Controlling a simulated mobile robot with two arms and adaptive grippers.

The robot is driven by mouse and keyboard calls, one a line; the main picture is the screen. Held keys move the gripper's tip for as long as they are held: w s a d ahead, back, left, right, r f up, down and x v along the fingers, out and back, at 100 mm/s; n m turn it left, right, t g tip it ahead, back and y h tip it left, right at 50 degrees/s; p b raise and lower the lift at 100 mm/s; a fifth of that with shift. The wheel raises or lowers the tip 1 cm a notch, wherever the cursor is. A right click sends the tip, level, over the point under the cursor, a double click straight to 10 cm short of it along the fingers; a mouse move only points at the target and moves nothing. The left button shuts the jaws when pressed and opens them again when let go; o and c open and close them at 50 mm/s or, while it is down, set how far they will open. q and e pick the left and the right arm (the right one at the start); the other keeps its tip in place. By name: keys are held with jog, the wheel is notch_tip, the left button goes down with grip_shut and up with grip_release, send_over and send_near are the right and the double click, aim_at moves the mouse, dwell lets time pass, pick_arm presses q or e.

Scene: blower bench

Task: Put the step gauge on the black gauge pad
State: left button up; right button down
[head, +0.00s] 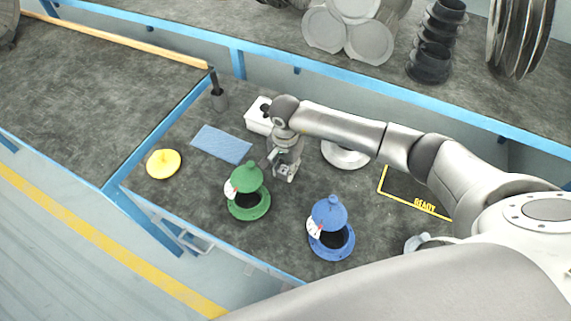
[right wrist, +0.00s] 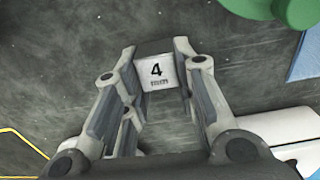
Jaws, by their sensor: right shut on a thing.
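The step gauge (right wrist: 157,72) is a small pale block marked "4 mm". It sits between the fingertips of my right gripper (right wrist: 162,48), which is shut on it. In the head view my right gripper (head: 286,170) points down over the dark bench, just right of and behind the green housing. The gauge is too small there to tell whether it touches the bench. A dark area with a yellow outline marked READY (head: 400,186) lies at the right, partly behind my right arm. I cannot tell for sure which surface is the black gauge pad. My left gripper is not in view.
A green housing (head: 250,205) and a blue housing (head: 331,246) stand at the front. A round metal part (head: 345,157) sits behind. Blue rails edge the bench.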

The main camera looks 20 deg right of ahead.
jog(key=shift+f+b, duration=0.2)
jog(key=shift+b, duration=0.1)
jog(key=c, duration=1.2)
grip_release()
jog(key=shift+o, duration=0.2)
jog(key=shift+r, duration=0.1)
